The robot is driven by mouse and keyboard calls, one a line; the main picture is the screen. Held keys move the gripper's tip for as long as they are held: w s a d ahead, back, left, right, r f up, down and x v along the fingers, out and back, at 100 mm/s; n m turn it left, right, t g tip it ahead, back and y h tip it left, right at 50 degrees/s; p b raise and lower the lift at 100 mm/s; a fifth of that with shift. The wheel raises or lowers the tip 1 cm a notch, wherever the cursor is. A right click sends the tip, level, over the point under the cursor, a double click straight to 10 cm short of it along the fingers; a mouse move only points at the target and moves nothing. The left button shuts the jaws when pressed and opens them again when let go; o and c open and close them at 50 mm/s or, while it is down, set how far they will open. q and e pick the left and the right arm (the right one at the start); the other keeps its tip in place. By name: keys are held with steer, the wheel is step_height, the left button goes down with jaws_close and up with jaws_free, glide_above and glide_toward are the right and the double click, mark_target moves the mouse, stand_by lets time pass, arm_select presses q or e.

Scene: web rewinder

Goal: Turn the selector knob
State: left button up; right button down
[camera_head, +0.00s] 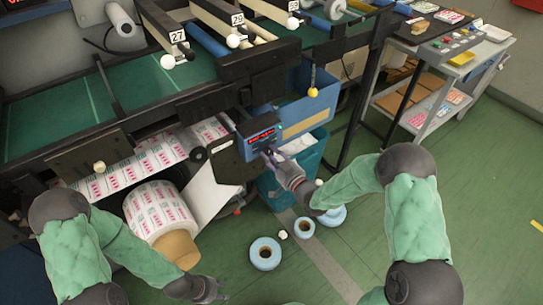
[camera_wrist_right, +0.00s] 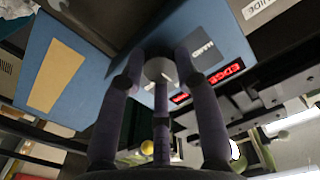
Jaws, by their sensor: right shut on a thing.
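The selector knob (camera_wrist_right: 158,68) is a small round grey knob on the underside-facing panel of a blue control box (camera_wrist_right: 90,65), in the right wrist view. My right gripper (camera_wrist_right: 160,82) has its dark fingers closed around the knob. In the head view my right gripper (camera_head: 270,157) reaches to the front of the blue control box (camera_head: 262,126), below its red display, and hides the knob there. My left gripper (camera_head: 210,290) hangs low at the bottom of the head view, beside the cardboard core of a printed roll and away from the box. Its finger opening is unclear.
A large printed label roll (camera_head: 158,212) and its web run left of the box. Blue tape rolls (camera_head: 265,253) lie on the green floor. A teal bin (camera_head: 300,165) stands under the box. A grey cart (camera_head: 440,95) stands at right. Open floor lies between.

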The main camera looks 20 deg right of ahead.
steer(key=shift+r, duration=0.2)
steer(key=c, duration=0.9)
jaws_free()
steer(key=shift+f, duration=0.1)
steer(key=shift+s+d, duration=0.15)
steer(key=shift+s, duration=0.1)
steer(key=v, duration=1.1)
steer(key=shift+s, duration=0.25)
